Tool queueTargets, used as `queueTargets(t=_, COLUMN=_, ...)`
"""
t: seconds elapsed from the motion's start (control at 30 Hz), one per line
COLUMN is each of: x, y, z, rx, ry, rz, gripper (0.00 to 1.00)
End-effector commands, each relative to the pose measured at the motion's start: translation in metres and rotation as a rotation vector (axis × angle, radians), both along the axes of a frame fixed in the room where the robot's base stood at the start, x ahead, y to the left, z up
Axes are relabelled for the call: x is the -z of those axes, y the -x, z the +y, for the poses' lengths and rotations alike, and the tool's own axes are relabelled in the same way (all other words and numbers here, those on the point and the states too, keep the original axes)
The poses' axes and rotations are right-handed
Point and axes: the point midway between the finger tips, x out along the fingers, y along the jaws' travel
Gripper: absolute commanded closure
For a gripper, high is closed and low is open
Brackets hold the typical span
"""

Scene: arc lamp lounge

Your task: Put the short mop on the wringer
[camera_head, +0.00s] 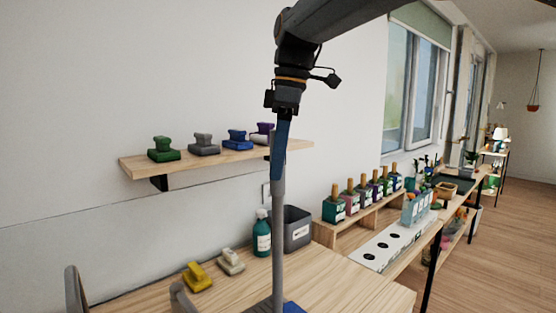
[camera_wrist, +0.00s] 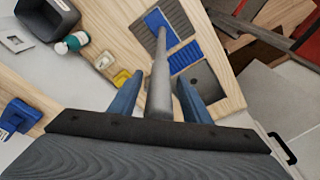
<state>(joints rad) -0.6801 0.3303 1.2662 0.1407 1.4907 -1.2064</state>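The short mop's grey handle (camera_head: 278,215) stands upright from the table in the head view. In the wrist view its handle (camera_wrist: 160,85) runs down to a flat blue head (camera_wrist: 155,19) resting on a grey ribbed pad (camera_wrist: 179,18). A blue ribbed plate (camera_wrist: 185,56), which looks like the wringer, lies beside that pad; the mop head is apart from it. My gripper (camera_wrist: 159,78) has its blue fingers on either side of the handle's upper end. Narrow gaps show between fingers and handle, so it looks open. In the head view my gripper (camera_head: 281,150) overlaps the handle.
A dark basin (camera_wrist: 199,83) adjoins the blue plate. A yellow block (camera_head: 197,276), a cream block (camera_head: 231,261), a teal bottle (camera_head: 262,233) and a grey bin (camera_head: 297,229) stand left and behind. A wall shelf (camera_head: 215,160) holds several coloured blocks near my gripper.

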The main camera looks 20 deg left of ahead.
Motion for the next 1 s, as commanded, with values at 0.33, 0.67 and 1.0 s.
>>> queueTargets(t=0.33, x=-0.017, y=-0.002, z=-0.001, rx=0.001, ry=-0.002, rz=-0.003, gripper=0.56)
queueTargets(t=0.67, x=-0.082, y=-0.005, z=-0.011, rx=0.001, ry=-0.002, rz=-0.002, gripper=0.56)
queueTargets(t=1.0, x=-0.118, y=-0.006, z=-0.016, rx=0.001, ry=0.0, rz=0.0, gripper=0.56)
